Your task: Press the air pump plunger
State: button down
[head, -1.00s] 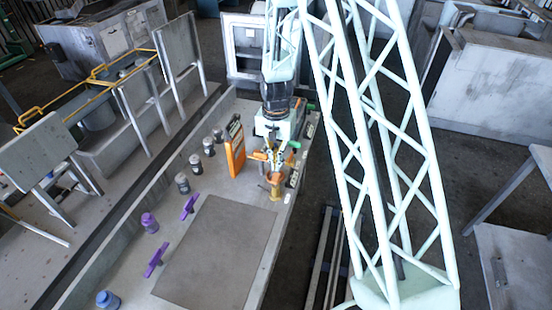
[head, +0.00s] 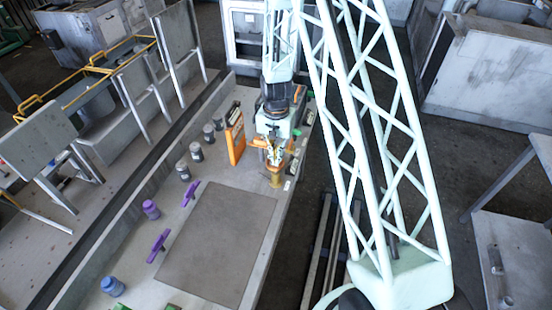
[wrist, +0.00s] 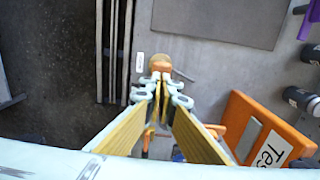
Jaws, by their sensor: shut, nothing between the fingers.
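The air pump appears to be the small yellow and orange upright piece (head: 275,179) near the right edge of the bench in the head view. In the wrist view its rounded orange-brown top (wrist: 160,63) shows just beyond my fingertips. My gripper (head: 273,161) points down above it in the head view. In the wrist view my gripper (wrist: 160,84) has its fingers together with nothing between them. The tips overlap the near side of the orange top; I cannot tell whether they touch it. The pump's lower part is mostly hidden in the wrist view.
An orange box with lettering (head: 235,138) stands left of my gripper, close by. Several grey jars and purple pieces (head: 190,193) line the bench's left side. A flat grey plate (head: 220,240) covers the near bench. Dark floor and rails (head: 325,255) lie to the right.

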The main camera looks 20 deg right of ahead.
jog(key=shift+f, duration=0.15)
jog(key=shift+f+b, duration=1.45)
jog(key=shift+f, duration=0.15)
jog(key=shift+r, duration=0.2)
jog(key=shift+r+p, duration=0.5)
jog(key=shift+r, duration=1.4)
notch_tip(320, 180, up, 10)
jog(key=b, duration=0.1)
jog(key=shift+r+b, duration=0.3)
jog(key=shift+b, duration=0.85)
jog(key=shift+s+r+b, duration=0.1)
jog(key=shift+r+b, duration=1.2)
jog(key=shift+b, duration=0.95)
